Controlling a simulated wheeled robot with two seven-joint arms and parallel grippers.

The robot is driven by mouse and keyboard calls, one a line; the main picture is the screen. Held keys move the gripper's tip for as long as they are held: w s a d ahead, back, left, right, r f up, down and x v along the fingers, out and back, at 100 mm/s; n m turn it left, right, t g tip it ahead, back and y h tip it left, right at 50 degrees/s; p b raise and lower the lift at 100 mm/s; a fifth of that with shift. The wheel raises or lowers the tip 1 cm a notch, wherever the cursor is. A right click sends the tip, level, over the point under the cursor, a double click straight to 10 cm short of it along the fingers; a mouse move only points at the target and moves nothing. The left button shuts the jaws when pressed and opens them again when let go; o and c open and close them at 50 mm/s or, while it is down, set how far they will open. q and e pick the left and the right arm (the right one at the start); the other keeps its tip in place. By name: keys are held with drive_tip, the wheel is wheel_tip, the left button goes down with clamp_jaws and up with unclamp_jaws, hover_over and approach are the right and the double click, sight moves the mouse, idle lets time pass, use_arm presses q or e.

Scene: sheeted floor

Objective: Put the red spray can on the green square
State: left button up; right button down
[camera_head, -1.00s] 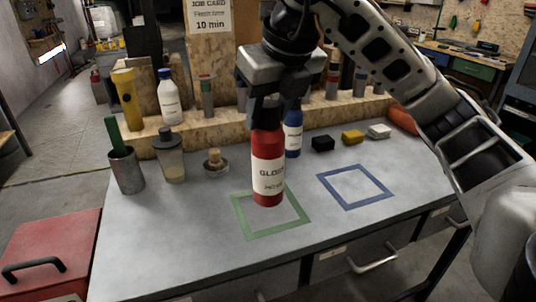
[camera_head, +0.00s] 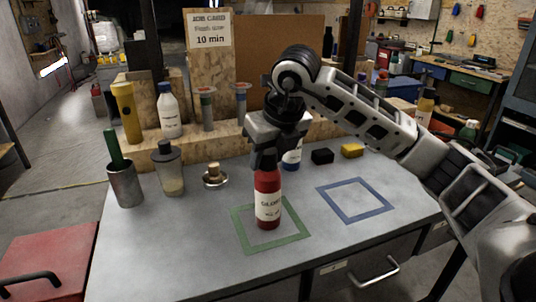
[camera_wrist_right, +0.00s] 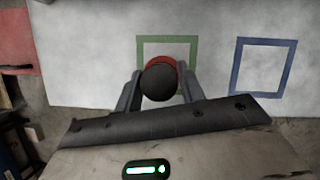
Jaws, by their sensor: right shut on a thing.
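The red spray can (camera_head: 268,203) has a white label and stands upright inside the green square (camera_head: 290,239) outlined on the grey table. My right gripper (camera_head: 267,160) is above it, shut on its top. In the right wrist view the can's dark cap and red rim (camera_wrist_right: 160,84) sit between the two fingers, with the green square (camera_wrist_right: 193,48) around and beyond. Whether the can's base touches the table is hard to tell. My left gripper is in no view.
A blue square outline (camera_head: 384,207) lies to the right. A blue bottle (camera_head: 292,158) is close behind the can. A metal cup (camera_head: 126,185), a clear jar (camera_head: 170,172) and a brass piece (camera_head: 215,176) stand left. Black (camera_head: 322,156) and yellow (camera_head: 352,150) blocks lie behind the squares.

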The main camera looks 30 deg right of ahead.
drive_tip(key=shift+f, duration=0.15)
drive_tip(key=c, duration=0.8)
unclamp_jaws()
drive_tip(key=shift+c, duration=0.2)
drive_tip(key=shift+r, duration=0.25)
drive_tip(key=v, duration=1.1)
drive_tip(key=shift+s+r+p, duration=0.15)
drive_tip(key=shift+r+p, duration=0.25)
drive_tip(key=shift+p, duration=0.05)
